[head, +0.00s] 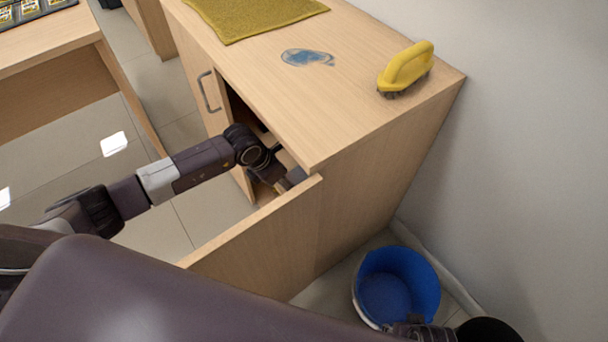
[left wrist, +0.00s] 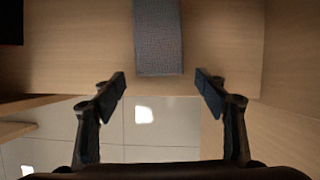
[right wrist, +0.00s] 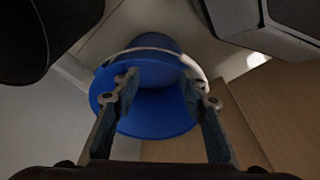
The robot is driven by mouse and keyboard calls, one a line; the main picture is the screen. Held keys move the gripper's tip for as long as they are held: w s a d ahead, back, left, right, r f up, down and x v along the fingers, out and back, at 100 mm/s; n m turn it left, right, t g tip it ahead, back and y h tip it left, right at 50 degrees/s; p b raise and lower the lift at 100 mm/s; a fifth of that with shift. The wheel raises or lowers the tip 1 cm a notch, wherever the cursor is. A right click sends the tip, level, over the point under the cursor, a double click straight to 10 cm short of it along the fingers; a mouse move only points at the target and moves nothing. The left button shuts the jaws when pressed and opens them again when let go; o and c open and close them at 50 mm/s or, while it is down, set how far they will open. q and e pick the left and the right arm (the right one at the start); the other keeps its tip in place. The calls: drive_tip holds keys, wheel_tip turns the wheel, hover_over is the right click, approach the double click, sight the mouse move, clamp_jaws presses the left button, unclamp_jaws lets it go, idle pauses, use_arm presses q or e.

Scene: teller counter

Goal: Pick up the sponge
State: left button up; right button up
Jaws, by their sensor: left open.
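A grey, fabric-textured block (left wrist: 158,38), which looks like the sponge, lies on a wooden board inside the cabinet at the top middle of the left wrist view. In the head view it is hidden by the cabinet top and my arm. My left gripper (left wrist: 161,88) is open and empty, its fingertips apart on either side just short of the block's near end. In the head view this gripper (head: 278,182) reaches into the open cabinet. My right gripper (right wrist: 158,88) has its fingers apart in front of the blue bucket (right wrist: 150,122), with nothing visible between them.
The cabinet door (head: 255,240) stands open beside my left arm. The blue bucket (head: 432,278) stands on the floor by the wall.

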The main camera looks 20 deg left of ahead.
sight(301, 174)
use_arm(q)
drive_tip(key=w+d, duration=0.1)
drive_tip(key=w, duration=0.1)
drive_tip(key=w+d, duration=0.2)
drive_tip(key=shift+w+f+b, duration=0.15)
drive_tip(key=shift+w+b, duration=0.05)
drive_tip(key=shift+b, duration=0.2)
drive_tip(key=shift+w+f, duration=0.1)
drive_tip(key=shift+f, duration=0.3)
drive_tip(key=c, duration=1)
drive_tip(key=shift+c, duration=0.2)
use_arm(e)
drive_tip(key=r, duration=0.1)
drive_tip(key=w+r, duration=0.1)
drive_tip(key=r, duration=0.1)
use_arm(q)
drive_tip(key=shift+r, duration=0.6)
drive_tip(key=s+a, duration=0.1)
drive_tip(key=s+a+p, duration=0.1)
drive_tip(key=s, duration=0.1)
drive_tip(key=shift+r, duration=0.15)
drive_tip(key=s+a, duration=0.8)
drive_tip(key=s, duration=0.4)
drive_tip(key=shift+p, duration=0.4)
use_arm(e)
wheel_tip(301, 174, down, 6)
drive_tip(key=s, duration=0.2)
drive_tip(key=shift+s+d, duration=0.15)
drive_tip(key=shift+s, duration=0.1)
